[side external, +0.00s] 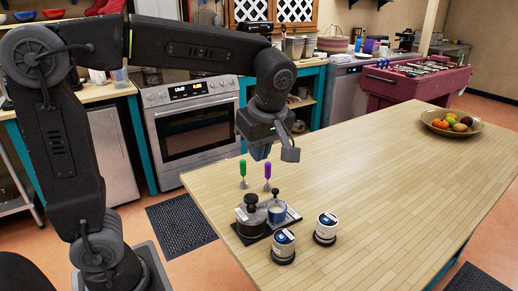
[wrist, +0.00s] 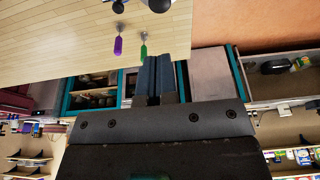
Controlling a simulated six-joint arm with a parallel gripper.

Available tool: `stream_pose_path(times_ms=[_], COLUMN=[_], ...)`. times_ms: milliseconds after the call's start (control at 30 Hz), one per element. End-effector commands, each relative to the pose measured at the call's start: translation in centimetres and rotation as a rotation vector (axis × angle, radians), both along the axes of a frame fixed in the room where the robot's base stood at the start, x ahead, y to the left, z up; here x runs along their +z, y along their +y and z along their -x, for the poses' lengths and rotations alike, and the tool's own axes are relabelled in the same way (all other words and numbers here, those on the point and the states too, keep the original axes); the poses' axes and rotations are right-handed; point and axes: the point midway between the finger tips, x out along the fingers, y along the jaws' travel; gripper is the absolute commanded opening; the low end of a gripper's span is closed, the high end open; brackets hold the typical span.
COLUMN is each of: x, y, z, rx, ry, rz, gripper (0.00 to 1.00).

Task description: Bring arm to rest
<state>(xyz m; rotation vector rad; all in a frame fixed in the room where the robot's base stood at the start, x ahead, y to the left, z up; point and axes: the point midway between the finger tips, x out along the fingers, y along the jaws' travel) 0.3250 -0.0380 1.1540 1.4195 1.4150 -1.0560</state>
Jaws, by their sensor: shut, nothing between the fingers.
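My gripper (side external: 262,151) hangs above the wooden table near its far left edge, fingers pointing down. In the wrist view my gripper (wrist: 157,62) shows its two blue-grey fingers side by side, shut and empty. A green-handled tool (side external: 243,169) and a purple-handled tool (side external: 267,171) stand on the table below it.
A dark tray (side external: 294,217) holds a dark knobbed pot (side external: 250,218) and a blue-and-white cup (side external: 278,212). Two white canisters, one nearer (side external: 284,240) and one to the right (side external: 327,224), stand beside it. A fruit bowl (side external: 432,118) sits far right. The table's middle is clear.

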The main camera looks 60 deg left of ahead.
Motion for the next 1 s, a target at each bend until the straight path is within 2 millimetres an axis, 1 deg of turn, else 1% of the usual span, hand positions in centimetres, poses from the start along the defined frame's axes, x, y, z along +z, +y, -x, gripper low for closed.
stream_pose_path(times_ms=[167,267,367,567,700,800,900,1000], x=[0.0,0.1,0.2,-0.3,-1.2,-1.9,-2.5,-3.0], y=[0.0,0.1,0.1,-0.2,-0.5,-0.7,-0.9,-1.0], z=[0.2,0.9,2.5,6.6,9.1,10.5,11.4,12.0], rx=[-0.013,-0.093,-0.267,-0.748,-1.079,-1.277,-1.423,-1.514], ry=[0.000,-0.003,-0.010,-0.058,-0.103,-0.131,-0.149,-0.156], rz=[0.003,0.021,0.049,0.067,0.018,-0.039,-0.097,-0.139], gripper=[0.00,0.00,0.00,0.00,0.00,0.00,0.00,0.00])
